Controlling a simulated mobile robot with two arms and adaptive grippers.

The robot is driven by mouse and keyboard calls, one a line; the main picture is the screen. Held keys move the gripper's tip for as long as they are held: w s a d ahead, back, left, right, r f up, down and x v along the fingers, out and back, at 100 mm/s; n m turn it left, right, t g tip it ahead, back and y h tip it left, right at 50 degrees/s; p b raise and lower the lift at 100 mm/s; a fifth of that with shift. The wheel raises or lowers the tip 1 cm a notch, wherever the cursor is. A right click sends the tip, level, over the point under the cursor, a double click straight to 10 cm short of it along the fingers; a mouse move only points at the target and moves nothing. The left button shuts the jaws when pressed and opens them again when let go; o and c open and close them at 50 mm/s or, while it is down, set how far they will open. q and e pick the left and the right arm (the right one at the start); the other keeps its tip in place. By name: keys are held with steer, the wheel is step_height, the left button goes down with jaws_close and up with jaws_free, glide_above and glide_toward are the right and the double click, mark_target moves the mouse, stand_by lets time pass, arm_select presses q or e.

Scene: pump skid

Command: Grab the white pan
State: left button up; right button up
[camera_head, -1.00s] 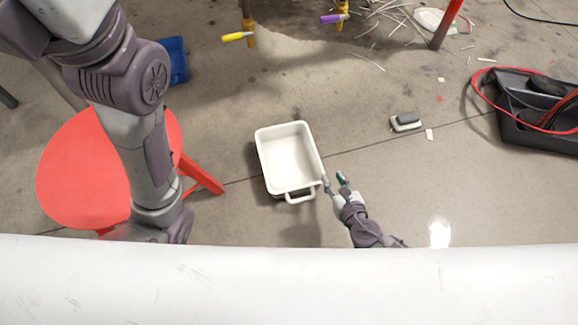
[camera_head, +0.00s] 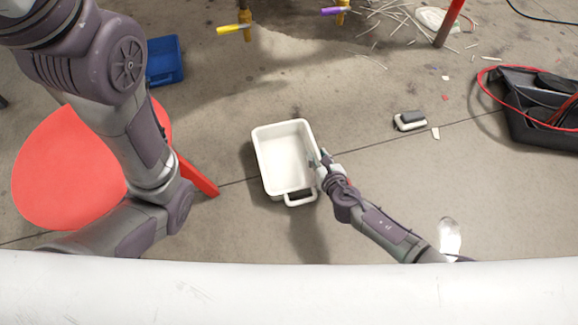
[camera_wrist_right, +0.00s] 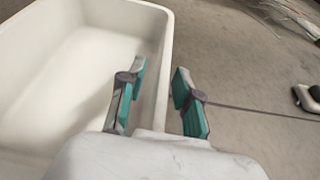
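The white pan (camera_head: 288,160) is a deep rectangular tray with a loop handle at its near end. It appears in the middle of the head view, above the concrete floor. My right gripper (camera_head: 320,160) is at the pan's right wall. In the right wrist view the gripper (camera_wrist_right: 160,97) is open, with one teal-padded finger inside the pan (camera_wrist_right: 70,60) and the other outside, the right wall between them. A gap shows between the wall and the outer finger. My left arm comes in at the left of the head view; its gripper is not visible.
A red round stool (camera_head: 70,165) stands left, partly behind my left arm. A blue bin (camera_head: 163,60) lies beyond it. A black tool tray (camera_head: 545,125) with red cable sits right. A small block (camera_head: 410,121) lies on the floor. A white pipe (camera_head: 290,290) crosses the near edge.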

steer(key=shift+c, duration=0.3)
jaws_close()
steer(key=shift+r, duration=0.2)
